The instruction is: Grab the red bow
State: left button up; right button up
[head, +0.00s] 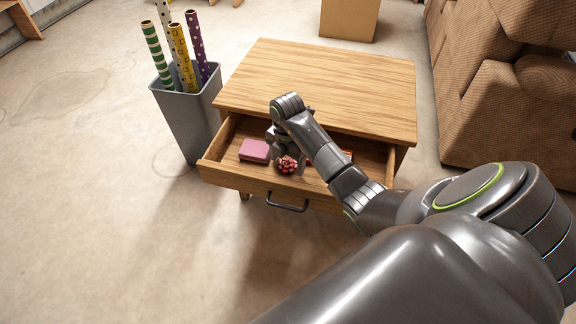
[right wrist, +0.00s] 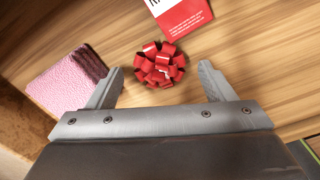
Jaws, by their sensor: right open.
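The red bow (head: 287,165) lies in the open drawer of the wooden table, close to the drawer's front. It also shows in the right wrist view (right wrist: 160,65), lying on the drawer's wooden bottom. My right gripper (head: 287,152) reaches down into the drawer over the bow. In the right wrist view its two fingers (right wrist: 160,80) stand wide apart, one to each side of the bow, with a gap on both sides. Nothing is held. My left gripper is not in either view.
A pink folded item (head: 255,150) lies left of the bow in the drawer (head: 228,178). A red and white card (right wrist: 184,18) lies just beyond the bow. A grey bin (head: 188,120) with several wrapping rolls stands left of the table (head: 330,75). A brown recliner (head: 500,100) stands at right.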

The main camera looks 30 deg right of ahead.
jog(key=shift+f, duration=0.3)
jog(key=c, duration=1.1)
jog(key=shift+o, duration=0.2)
